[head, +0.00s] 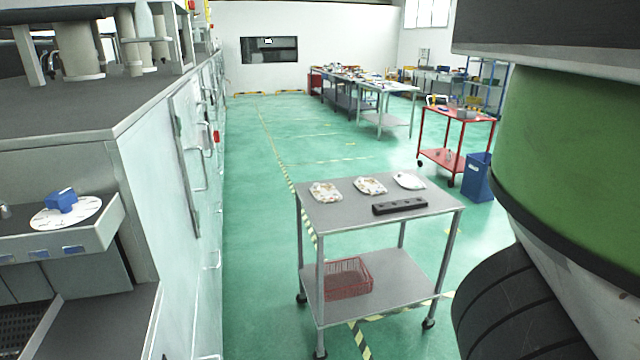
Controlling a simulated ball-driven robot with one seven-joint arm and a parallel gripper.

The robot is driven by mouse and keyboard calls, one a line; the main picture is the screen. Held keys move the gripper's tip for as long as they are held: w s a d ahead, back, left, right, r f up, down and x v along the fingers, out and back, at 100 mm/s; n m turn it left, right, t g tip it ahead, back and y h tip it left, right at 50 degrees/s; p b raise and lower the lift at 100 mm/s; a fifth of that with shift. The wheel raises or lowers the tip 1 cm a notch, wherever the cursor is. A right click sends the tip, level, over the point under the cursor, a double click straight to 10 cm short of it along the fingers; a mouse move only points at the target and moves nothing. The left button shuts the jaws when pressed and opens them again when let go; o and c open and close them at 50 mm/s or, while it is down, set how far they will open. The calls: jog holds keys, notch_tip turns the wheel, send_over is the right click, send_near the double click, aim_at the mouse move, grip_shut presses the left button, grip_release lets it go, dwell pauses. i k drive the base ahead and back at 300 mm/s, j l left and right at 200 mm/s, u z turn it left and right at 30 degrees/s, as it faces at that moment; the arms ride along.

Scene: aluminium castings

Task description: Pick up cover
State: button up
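Three pale flat parts lie in a row on the top of a grey trolley: a left one with brownish marks (326,192), a middle one with brownish marks (370,185) and a plainer white one (409,180) at the right. I cannot tell which of them, if any, is the cover. The grey trolley's top (345,213) stands in the middle of the floor. A dark bar-shaped block with holes (400,207) lies in front of the parts. My gripper is not in view; a large green and dark part of my own arm fills the right side.
A red basket (347,278) sits on the trolley's lower shelf. A machine (150,150) lines the left, with a white disc (66,213) and blue block (62,200) on its ledge. A red cart (457,113) and blue bin (478,178) stand beyond. Green floor between is clear.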

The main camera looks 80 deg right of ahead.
aim_at(369, 186)
jog(key=z, duration=2.4)
jog(key=i+l+u, duration=0.1)
jog(key=u, duration=1)
jog(key=l+u, duration=0.25)
jog(key=l, duration=0.25)
jog(key=l+u, duration=0.25)
jog(key=l, duration=0.25)
jog(key=l+u, duration=0.25)
jog(key=l, duration=0.2)
jog(key=k+l+u, duration=0.1)
jog(key=l+u, duration=0.2)
jog(key=l, duration=0.2)
jog(key=k+l+u, duration=0.25)
jog(key=l, duration=0.2)
jog(key=i, duration=0.1)
